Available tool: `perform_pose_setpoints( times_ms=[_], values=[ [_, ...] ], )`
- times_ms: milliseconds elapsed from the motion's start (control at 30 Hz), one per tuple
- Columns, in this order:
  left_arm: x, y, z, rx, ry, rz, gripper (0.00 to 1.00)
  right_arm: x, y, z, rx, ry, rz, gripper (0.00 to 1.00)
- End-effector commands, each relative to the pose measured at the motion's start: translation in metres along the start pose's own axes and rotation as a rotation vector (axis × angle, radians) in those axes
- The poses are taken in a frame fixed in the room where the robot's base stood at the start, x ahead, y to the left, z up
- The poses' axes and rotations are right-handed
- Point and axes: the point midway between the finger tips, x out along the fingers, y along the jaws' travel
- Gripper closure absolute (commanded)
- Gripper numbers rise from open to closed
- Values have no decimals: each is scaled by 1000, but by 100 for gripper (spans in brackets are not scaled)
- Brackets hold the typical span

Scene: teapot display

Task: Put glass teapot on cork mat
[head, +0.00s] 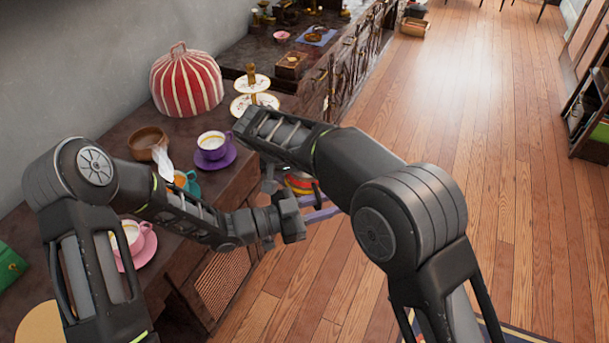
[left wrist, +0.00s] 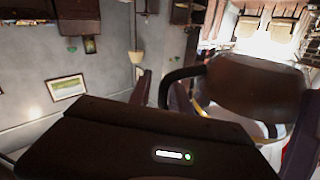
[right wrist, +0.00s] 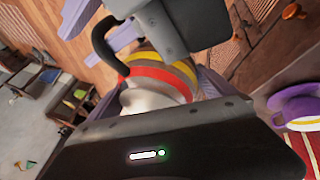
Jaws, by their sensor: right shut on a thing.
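A pot with a black handle, which I take for the glass teapot (right wrist: 158,84), shows red, yellow and grey bands in the right wrist view. It lies between the fingers of my right gripper (right wrist: 163,92), which is shut on it. In the head view the teapot (head: 300,184) is mostly hidden by my arms, off the counter's edge. In the left wrist view its brown body (left wrist: 255,88) is large and close. My left gripper (head: 320,208) is beside the teapot with its purple fingers spread apart. A round tan mat, likely the cork mat (head: 40,325), is at bottom left, partly cut off.
On the counter stand a purple cup (head: 213,142) on its saucer, a pink cup (head: 126,234), a brown bowl (head: 147,141), a tiered stand (head: 252,82) and a striped red cosy (head: 186,82). The wooden floor (head: 500,140) at right is clear.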

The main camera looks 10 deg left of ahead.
Motion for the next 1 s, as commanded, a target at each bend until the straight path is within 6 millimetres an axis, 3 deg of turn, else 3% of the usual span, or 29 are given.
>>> perform_pose_setpoints(
  times_ms=[100,567,1000],
  values=[
    [0,-2,-1,2,2,-4,62,0,0,1,0,-2,1,78],
    [-11,-4,-2,5,3,-8,62,2,1,3,-1,-7,5,78],
    [-86,-3,0,2,-1,-7,62,2,1,1,0,-4,4,78]
  ],
)
